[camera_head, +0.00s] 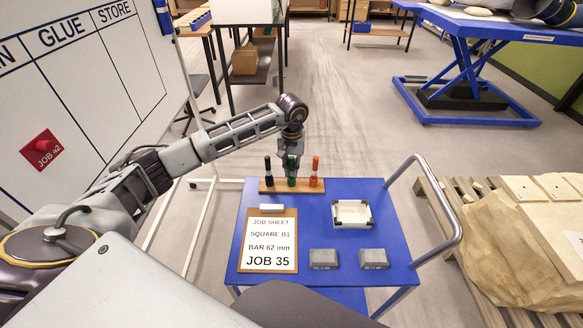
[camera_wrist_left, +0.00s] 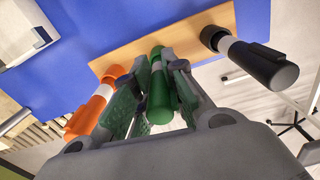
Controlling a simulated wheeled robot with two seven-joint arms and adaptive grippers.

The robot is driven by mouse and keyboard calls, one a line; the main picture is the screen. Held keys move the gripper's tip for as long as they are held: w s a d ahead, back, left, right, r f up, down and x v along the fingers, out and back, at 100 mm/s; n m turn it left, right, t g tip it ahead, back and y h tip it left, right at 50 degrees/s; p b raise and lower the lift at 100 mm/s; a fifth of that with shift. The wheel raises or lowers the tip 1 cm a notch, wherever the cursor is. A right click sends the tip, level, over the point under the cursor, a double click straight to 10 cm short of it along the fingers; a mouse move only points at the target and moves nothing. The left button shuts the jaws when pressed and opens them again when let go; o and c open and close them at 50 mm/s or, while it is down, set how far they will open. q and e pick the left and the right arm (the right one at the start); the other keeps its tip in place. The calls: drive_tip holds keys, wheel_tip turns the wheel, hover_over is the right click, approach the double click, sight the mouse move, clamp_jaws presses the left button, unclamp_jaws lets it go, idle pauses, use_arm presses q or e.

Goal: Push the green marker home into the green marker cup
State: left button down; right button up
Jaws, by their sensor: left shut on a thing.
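The green marker (camera_wrist_left: 159,100) stands between the two fingers of my left gripper (camera_head: 292,161), which is shut on it from both sides. Its lower end, below a pale band, meets the green marker cup (camera_wrist_left: 157,52) on the wooden rack (camera_wrist_left: 185,36). I cannot tell how deep the marker sits in the cup. In the head view the gripper is above the middle of the rack and hides most of the marker; green (camera_head: 291,181) shows below the fingers. My right gripper is not in view.
An orange marker (camera_head: 314,168) and a black marker (camera_head: 268,170) stand close on either side of the gripper. On the blue cart (camera_head: 328,228) are a job sheet (camera_head: 268,243), a white tray (camera_head: 352,224) and two grey blocks (camera_head: 323,259). A whiteboard (camera_head: 90,100) stands left.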

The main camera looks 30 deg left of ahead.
sight(292, 157)
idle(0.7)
use_arm(q)
drive_tip(key=c, duration=1.4)
unclamp_jaws()
drive_tip(key=shift+r, duration=0.15)
drive_tip(key=shift+r+p, duration=1)
drive_tip(key=shift+r, duration=1.55)
drive_tip(key=shift+r+p, duration=0.3)
drive_tip(key=shift+r, duration=0.55)
